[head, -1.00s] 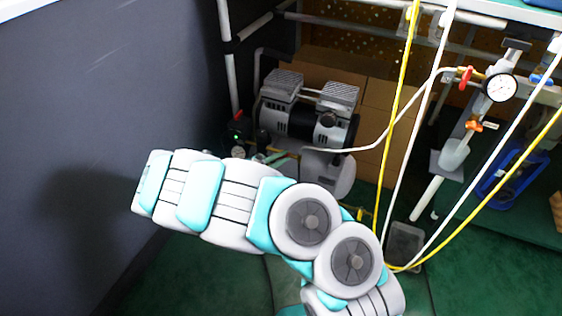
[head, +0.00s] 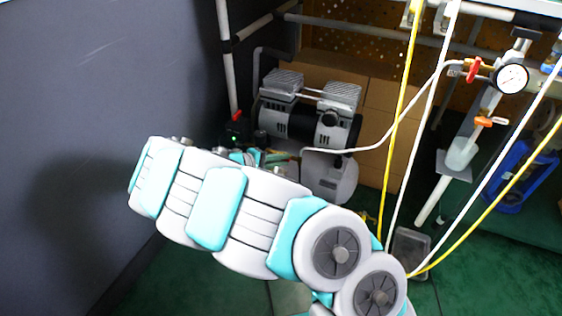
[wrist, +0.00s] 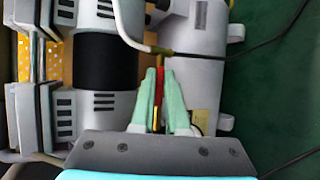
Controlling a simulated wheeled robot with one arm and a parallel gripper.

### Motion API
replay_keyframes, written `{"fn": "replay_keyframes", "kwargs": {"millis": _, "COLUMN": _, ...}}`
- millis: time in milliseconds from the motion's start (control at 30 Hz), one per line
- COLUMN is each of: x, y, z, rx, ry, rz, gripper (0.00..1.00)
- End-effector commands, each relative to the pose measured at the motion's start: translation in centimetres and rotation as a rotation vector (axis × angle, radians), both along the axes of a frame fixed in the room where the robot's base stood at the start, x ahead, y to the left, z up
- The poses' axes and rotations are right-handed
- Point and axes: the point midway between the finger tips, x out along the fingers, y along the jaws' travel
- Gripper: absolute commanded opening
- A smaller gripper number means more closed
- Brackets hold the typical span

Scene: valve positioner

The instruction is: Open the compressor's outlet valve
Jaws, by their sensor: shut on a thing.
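The compressor (head: 330,125) is grey and black with ribbed heads and a light tank below; it stands on the floor under the bench. In the wrist view, the compressor (wrist: 105,60) fills the left and centre, with its tank at upper middle. My gripper (wrist: 160,72) has its two pale green fingers shut on a narrow red valve handle (wrist: 159,86), with a yellow strip visible below it. In the head view, my gripper (head: 262,157) is small beside the compressor's lower front, and my arm hides the handle. The fingers cover much of the valve, so its angle is unclear.
A white hose (head: 375,147) runs from the compressor up to a pipe with a red-handled valve (head: 473,70) and a pressure gauge (head: 511,78). An orange-handled valve (head: 490,121) is below. Yellow and white hoses hang at right. A dark wall (head: 100,120) stands close on the left.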

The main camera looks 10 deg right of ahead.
Motion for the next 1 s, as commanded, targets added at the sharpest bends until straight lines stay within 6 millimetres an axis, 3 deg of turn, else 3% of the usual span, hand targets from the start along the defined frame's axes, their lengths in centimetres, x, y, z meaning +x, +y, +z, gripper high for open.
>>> {"fn": "replay_keyframes", "kwargs": {"millis": 367, "x": -0.18, "y": -0.15, "z": -0.15, "rx": 0.004, "ry": -0.001, "rz": -0.009, "gripper": 0.00}}
{"fn": "replay_keyframes", "kwargs": {"millis": 400, "x": -0.18, "y": -0.16, "z": -0.16, "rx": 0.004, "ry": -0.001, "rz": -0.009, "gripper": 0.14}}
{"fn": "replay_keyframes", "kwargs": {"millis": 667, "x": -0.10, "y": -0.09, "z": -0.09, "rx": 0.004, "ry": -0.001, "rz": -0.005, "gripper": 0.42}}
{"fn": "replay_keyframes", "kwargs": {"millis": 1000, "x": -0.23, "y": 0.51, "z": 0.29, "rx": 0.004, "ry": -0.003, "rz": -0.002, "gripper": 0.42}}
